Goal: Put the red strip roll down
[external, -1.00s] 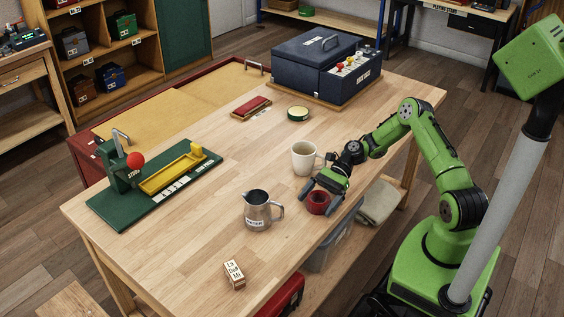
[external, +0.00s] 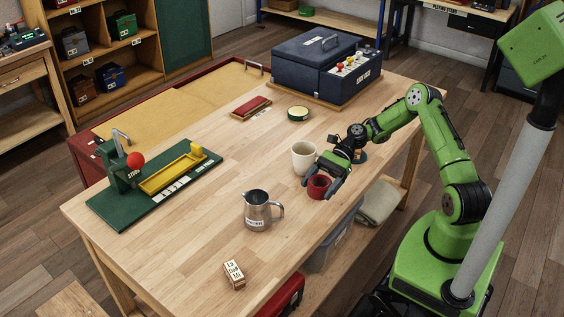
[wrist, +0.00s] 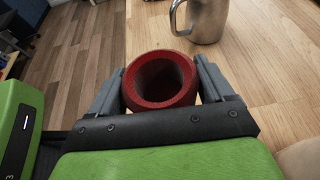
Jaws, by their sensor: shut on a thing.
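The red strip roll (external: 319,192) is an upright open ring near the table's front right edge. My gripper (external: 323,184) is shut on it, with one grey finger on each side. In the wrist view the roll (wrist: 160,102) sits between the fingertips of my gripper (wrist: 162,88), its hollow facing the camera. In the external view the roll appears slightly above the wooden table (external: 185,235); the exact gap is hard to tell.
A white mug (external: 304,158) stands close behind my gripper. A steel pitcher (external: 257,212) stands to the left, with a small lettered block (external: 234,275) farther forward.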

